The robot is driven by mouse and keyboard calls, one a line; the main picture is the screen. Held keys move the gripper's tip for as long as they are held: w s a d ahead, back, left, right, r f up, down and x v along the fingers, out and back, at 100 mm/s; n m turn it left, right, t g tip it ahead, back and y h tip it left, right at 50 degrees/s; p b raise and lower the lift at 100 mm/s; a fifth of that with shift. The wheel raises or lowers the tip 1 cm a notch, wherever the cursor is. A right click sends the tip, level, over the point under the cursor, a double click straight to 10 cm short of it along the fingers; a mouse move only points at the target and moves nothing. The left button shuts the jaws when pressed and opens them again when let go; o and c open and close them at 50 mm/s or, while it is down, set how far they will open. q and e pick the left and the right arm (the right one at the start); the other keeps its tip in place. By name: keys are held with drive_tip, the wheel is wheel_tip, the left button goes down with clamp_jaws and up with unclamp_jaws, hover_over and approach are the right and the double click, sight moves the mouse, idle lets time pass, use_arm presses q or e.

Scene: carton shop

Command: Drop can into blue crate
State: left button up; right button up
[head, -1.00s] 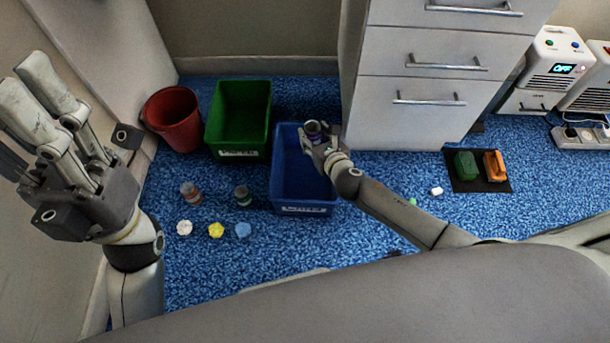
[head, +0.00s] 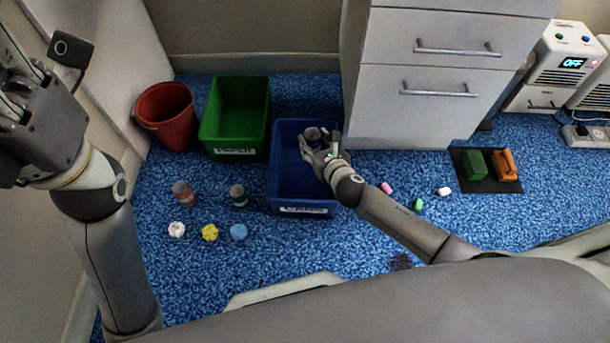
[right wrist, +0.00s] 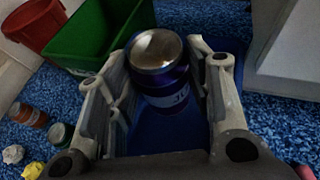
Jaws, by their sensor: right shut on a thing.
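The blue crate (head: 288,183) stands on the blue carpet in the middle of the head view, with a white label on its front. My right gripper (head: 318,142) is over the crate's right part, shut on a dark blue can with a silver end. The can (right wrist: 158,75) shows between the two fingers in the right wrist view, with the crate's blue interior (right wrist: 160,135) below it. In the head view the can is small and partly hidden by the fingers. My left gripper (head: 22,100) is at the far left, cut by the frame edge, away from the crate.
A green crate (head: 235,155) and a red bucket (head: 165,117) stand left of the blue crate. Two cans (head: 183,193) (head: 239,197) and crumpled balls (head: 209,232) lie in front. A white drawer cabinet (head: 420,115) stands close on the right.

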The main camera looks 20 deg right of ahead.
drive_tip(key=o, duration=0.8)
drive_tip(key=shift+o, duration=0.2)
drive_tip(key=v, duration=1.2)
